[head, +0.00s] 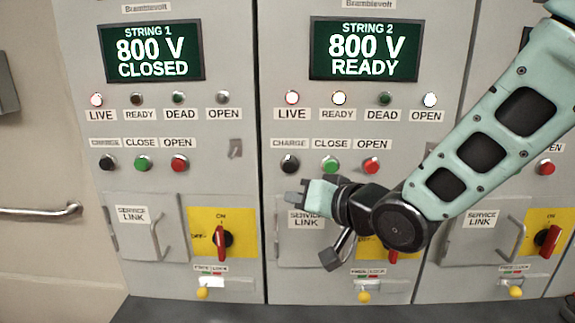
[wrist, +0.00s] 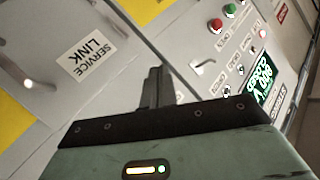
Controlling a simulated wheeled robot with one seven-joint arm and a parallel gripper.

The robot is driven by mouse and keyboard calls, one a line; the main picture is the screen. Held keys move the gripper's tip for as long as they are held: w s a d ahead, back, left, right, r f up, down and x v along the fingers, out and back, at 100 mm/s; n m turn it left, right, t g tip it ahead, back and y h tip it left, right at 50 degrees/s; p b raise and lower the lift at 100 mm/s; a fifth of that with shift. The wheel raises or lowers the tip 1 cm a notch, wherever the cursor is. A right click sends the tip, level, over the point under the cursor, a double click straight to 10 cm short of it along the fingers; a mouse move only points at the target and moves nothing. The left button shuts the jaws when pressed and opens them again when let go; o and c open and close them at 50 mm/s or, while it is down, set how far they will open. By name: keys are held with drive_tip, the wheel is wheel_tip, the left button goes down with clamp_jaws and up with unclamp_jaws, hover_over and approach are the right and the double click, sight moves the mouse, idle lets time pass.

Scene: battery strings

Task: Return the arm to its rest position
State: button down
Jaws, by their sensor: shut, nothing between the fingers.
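My arm (head: 480,145) reaches in from the upper right of the head view, bent at a dark joint in front of the String 2 cabinet. My gripper (head: 292,197) points left, in front of the String 2 panel just below its black CHARGE button (head: 290,164). In the wrist view its fingers (wrist: 152,88) are together and hold nothing. I cannot tell whether the fingers touch the panel. My arm partly hides the String 2 service link door, its rotary switch (head: 393,256) and the cabinet at the right.
The String 1 display (head: 152,51) reads 800 V CLOSED; the String 2 display (head: 364,49) reads 800 V READY. String 2's LIVE, READY and OPEN lamps look lit. Door handles, red switches and yellow knobs (head: 364,297) project from the cabinets. A wall rail (head: 40,211) is at left.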

drive_tip(key=s+d+f+n+g+h+b, duration=0.2)
drive_tip(key=s+d+f+g+h, duration=0.1)
drive_tip(key=s, duration=0.6)
drive_tip(key=s+d+f+n+g+h+b, duration=0.2)
drive_tip(key=s+d+f+g+h, duration=0.1)
drive_tip(key=s+f, duration=0.4)
drive_tip(key=s+d+f+n+g+h+b, duration=0.1)
drive_tip(key=s+d+f+g, duration=0.4)
drive_tip(key=s, duration=0.5)
drive_tip(key=shift+s+d+n+h+b, duration=0.3)
drive_tip(key=shift+d+n+h+b, duration=0.15)
drive_tip(key=shift+h, duration=0.75)
